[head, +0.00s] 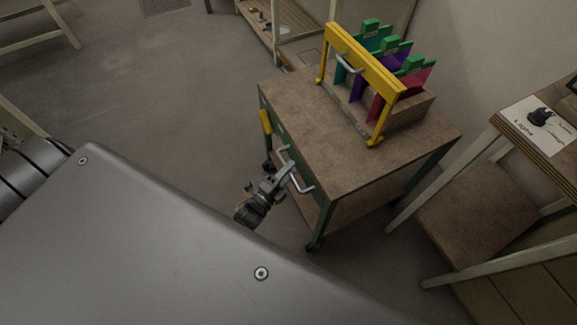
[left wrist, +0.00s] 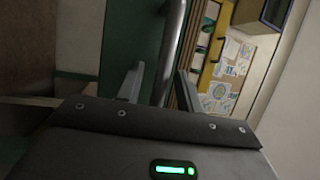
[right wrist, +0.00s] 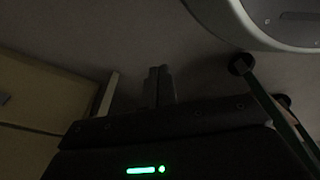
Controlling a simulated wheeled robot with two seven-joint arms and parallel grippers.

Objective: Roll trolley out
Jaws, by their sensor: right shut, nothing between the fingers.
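The trolley has a brown wooden top (head: 350,145) and a dark green frame on casters; it stands at the centre right. A silver bar handle (head: 302,182) is on its near side. My left gripper (head: 287,172) is at that handle. In the left wrist view, the bar (left wrist: 172,45) runs between the two fingers, which are apart with a gap beside the bar; the gripper is open. My right gripper (right wrist: 159,72) shows only in its own wrist view, shut and empty, low over the dark floor. There, a trolley caster (right wrist: 241,64) and green leg are to its right.
A yellow frame (head: 365,62) with coloured panels stands on the trolley top. A table with a switch panel (head: 538,120) is at the right, with a low wooden board (head: 478,215) beneath. A shelf (head: 283,30) stands behind the trolley. Floor (head: 175,100) is open to the left.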

